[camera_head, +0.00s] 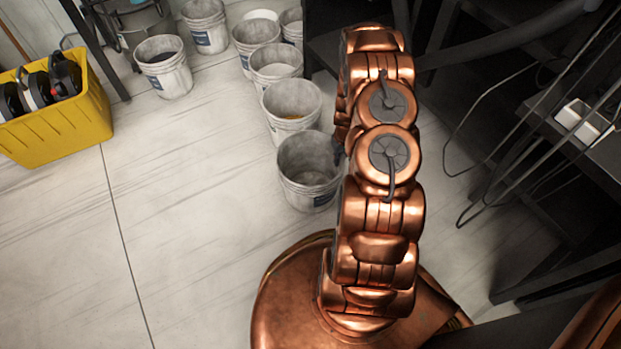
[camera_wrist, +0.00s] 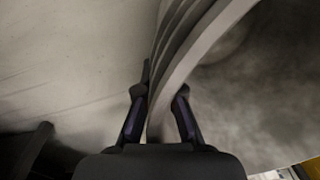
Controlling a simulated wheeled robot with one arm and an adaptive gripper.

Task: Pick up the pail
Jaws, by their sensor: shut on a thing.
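A grey-white pail (camera_head: 300,190) with a blue label low on its wall is at the near end of the row of pails, just left of my arm in the head view. It looks upright, and its inside looks empty. My gripper (camera_head: 340,152) is at the pail's right rim, mostly hidden behind my arm. In the wrist view, the two dark fingers of my gripper (camera_wrist: 160,94) stand on either side of the ribbed pail rim (camera_wrist: 187,58) and are shut on it. I cannot tell whether the pail's base touches the floor.
Several similar pails, such as the one just behind (camera_head: 290,108), stretch away toward the back. A yellow crate (camera_head: 60,128) with dark items stands at left. Dark metal framework and a shelf with a white tray (camera_head: 583,122) crowd the right.

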